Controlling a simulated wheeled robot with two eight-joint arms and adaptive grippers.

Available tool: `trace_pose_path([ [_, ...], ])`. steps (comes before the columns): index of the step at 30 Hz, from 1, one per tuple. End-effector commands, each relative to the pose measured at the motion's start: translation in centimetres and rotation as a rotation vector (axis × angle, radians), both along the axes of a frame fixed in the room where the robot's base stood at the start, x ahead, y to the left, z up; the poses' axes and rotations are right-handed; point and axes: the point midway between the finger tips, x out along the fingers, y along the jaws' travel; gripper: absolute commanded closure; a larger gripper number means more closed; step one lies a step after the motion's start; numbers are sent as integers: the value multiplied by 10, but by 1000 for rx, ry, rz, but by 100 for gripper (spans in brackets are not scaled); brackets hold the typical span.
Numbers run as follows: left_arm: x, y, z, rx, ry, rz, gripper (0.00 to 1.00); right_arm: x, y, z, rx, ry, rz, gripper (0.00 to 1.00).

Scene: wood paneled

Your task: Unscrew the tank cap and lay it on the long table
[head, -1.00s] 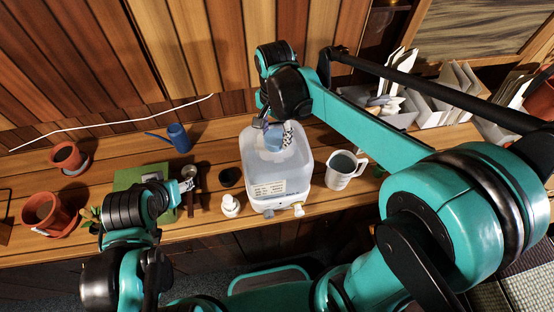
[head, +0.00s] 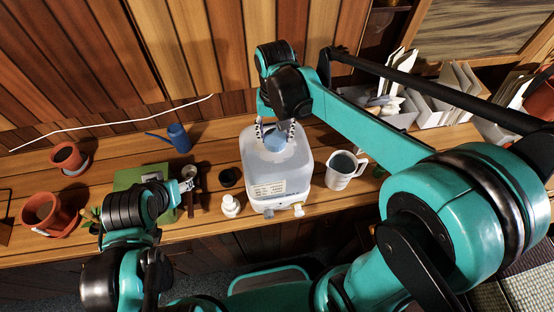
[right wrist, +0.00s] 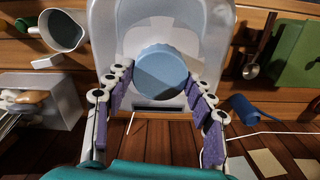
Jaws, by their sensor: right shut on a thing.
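The translucent white tank (head: 290,172) stands upright on the long wooden table (head: 110,184). Its round blue cap (head: 274,145) is on the tank's top and shows large in the right wrist view (right wrist: 162,66). My right gripper (head: 275,132) reaches down from above, its fingers on opposite sides of the cap and shut on it. Its purple-padded fingers flank the cap in the right wrist view (right wrist: 160,78). The cap's thread is hidden.
A measuring jug (head: 343,171) stands close right of the tank. A small white bottle (head: 230,206) and a dark cup (head: 229,177) stand close left. Farther left are a green mat (head: 130,178), a blue watering can (head: 179,138) and terracotta pots (head: 46,212). Bare table shows between the watering can and pots.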

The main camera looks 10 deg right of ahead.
Motion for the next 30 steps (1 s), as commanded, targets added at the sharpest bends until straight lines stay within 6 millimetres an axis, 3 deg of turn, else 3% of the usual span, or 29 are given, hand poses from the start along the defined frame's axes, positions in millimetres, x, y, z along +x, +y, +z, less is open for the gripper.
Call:
trace_pose_path([
  [30, 0, 0, 25, 0, 0, 0, 48, 0, 0, 33, 0, 0, -3, 86],
])
